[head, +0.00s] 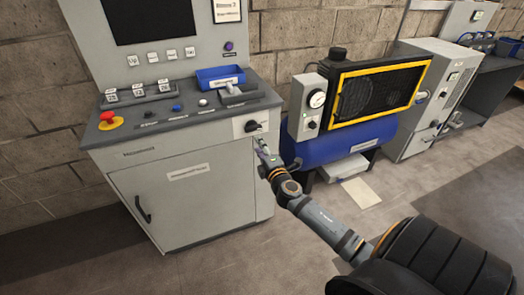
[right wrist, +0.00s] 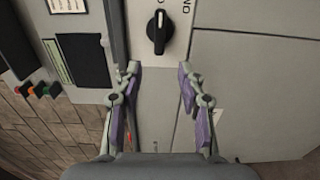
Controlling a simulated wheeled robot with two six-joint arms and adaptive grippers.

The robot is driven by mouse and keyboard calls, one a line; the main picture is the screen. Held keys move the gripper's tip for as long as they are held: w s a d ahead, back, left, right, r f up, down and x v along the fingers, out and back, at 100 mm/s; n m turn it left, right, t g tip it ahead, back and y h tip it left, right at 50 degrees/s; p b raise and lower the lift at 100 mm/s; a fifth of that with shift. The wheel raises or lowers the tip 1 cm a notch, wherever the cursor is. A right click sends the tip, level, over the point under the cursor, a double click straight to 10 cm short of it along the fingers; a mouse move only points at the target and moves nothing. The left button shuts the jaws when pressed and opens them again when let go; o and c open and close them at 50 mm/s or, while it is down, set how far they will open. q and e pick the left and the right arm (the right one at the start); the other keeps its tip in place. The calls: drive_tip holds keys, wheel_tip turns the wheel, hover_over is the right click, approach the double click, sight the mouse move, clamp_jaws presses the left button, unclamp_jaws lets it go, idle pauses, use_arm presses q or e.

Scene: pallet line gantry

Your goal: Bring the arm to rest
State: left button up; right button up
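My right arm (head: 325,220) reaches from the lower right toward the grey control cabinet (head: 190,190). My right gripper (head: 262,146) is close to the cabinet's upper right front, just below a black rotary knob (head: 250,126) on a pale plate. In the right wrist view the gripper (right wrist: 159,80) is open, its two purple-padded fingers apart with nothing between them. The knob (right wrist: 160,32) shows there just beyond the fingertips, apart from them. My left gripper is not in view.
The console top bears a red emergency button (head: 107,120) and a blue tray (head: 220,78). A blue compressor (head: 340,142) with a yellow-framed grille stands right of the cabinet. A grey machine (head: 428,95) is farther right. The floor in front is clear.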

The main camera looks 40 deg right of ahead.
drive_tip(key=shift+v, duration=1.2)
drive_tip(key=shift+f, duration=0.1)
drive_tip(key=s+d+f+m+g+p, duration=0.1)
drive_tip(key=s+f+m+g+p, duration=0.3)
drive_tip(key=f, duration=0.6)
drive_tip(key=s+d+f+m+g+b, duration=0.1)
drive_tip(key=s+f+g, duration=0.1)
drive_tip(key=s+f, duration=0.65)
drive_tip(key=s+d+f+m+g+p, duration=0.1)
drive_tip(key=s+f+m+g+p, duration=0.15)
drive_tip(key=f, duration=0.95)
drive_tip(key=s+a+f+m+g+y+p, duration=0.1)
drive_tip(key=s+a+f, duration=0.3)
drive_tip(key=s, duration=0.6)
drive_tip(key=s+a+f+m+g+y, duration=0.1)
drive_tip(key=s+a+f+m+g, duration=0.3)
drive_tip(key=s, duration=0.6)
drive_tip(key=s+a+f+m+g+y+p, duration=0.1)
drive_tip(key=s+a+f+m+g, duration=0.1)
drive_tip(key=s+f, duration=0.5)
drive_tip(key=s+a+g, duration=0.1)
drive_tip(key=s+a, duration=0.1)
drive_tip(key=s, duration=0.1)
drive_tip(key=shift+f+m+p, duration=0.3)
drive_tip(key=shift+m+p, duration=0.05)
